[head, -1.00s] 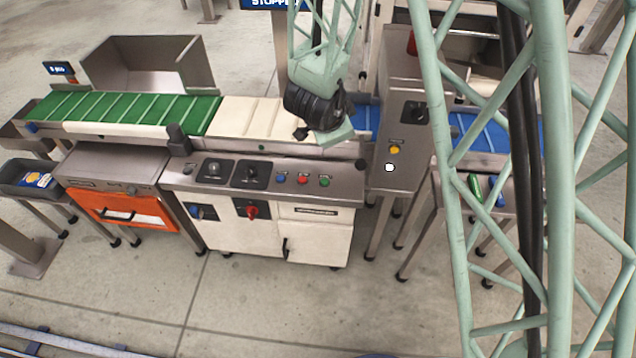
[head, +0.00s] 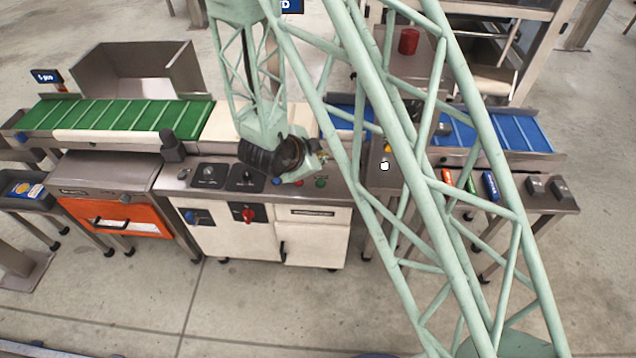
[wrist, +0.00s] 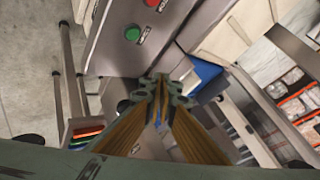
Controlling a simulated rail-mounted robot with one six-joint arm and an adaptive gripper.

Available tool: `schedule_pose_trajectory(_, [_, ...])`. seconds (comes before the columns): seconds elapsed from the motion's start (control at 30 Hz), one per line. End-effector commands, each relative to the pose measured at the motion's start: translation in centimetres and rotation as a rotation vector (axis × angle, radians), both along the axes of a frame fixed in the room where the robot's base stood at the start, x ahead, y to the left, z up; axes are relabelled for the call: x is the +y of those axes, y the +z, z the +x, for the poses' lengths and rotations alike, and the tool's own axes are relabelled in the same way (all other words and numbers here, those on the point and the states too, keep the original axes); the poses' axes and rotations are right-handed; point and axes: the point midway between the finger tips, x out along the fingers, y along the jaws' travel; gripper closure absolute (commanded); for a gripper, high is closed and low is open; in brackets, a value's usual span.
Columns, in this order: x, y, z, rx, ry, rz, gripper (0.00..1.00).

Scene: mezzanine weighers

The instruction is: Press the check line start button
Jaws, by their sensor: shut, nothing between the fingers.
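The check line's sloped steel control panel (head: 342,187) carries a green button (head: 320,183) near its right end. In the wrist view the green button (wrist: 132,33) and the red button (wrist: 153,4) show on the steel panel, above and left of my fingertips. My gripper (wrist: 160,82) is shut and empty, apart from the green button. In the head view my gripper (head: 320,157) is small, just above the panel's right part.
Black dial plates (head: 208,176) and a red rotary switch (head: 248,215) are on the same cabinet. A steel post to the right has a white button (head: 385,166). The green belt (head: 120,115) lies left and a blue belt (head: 510,133) right.

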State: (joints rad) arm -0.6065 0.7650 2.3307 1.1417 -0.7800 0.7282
Motion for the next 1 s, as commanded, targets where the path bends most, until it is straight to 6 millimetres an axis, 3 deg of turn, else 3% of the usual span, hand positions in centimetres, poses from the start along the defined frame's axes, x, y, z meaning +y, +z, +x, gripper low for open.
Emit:
schedule_pose_trajectory(0.57, [0.0, -0.5, 0.0, 0.000, 0.001, -0.001, 1.00])
schedule_pose_trajectory(1.0, [0.0, -3.7, 0.0, 0.001, 0.000, -0.001, 1.00])
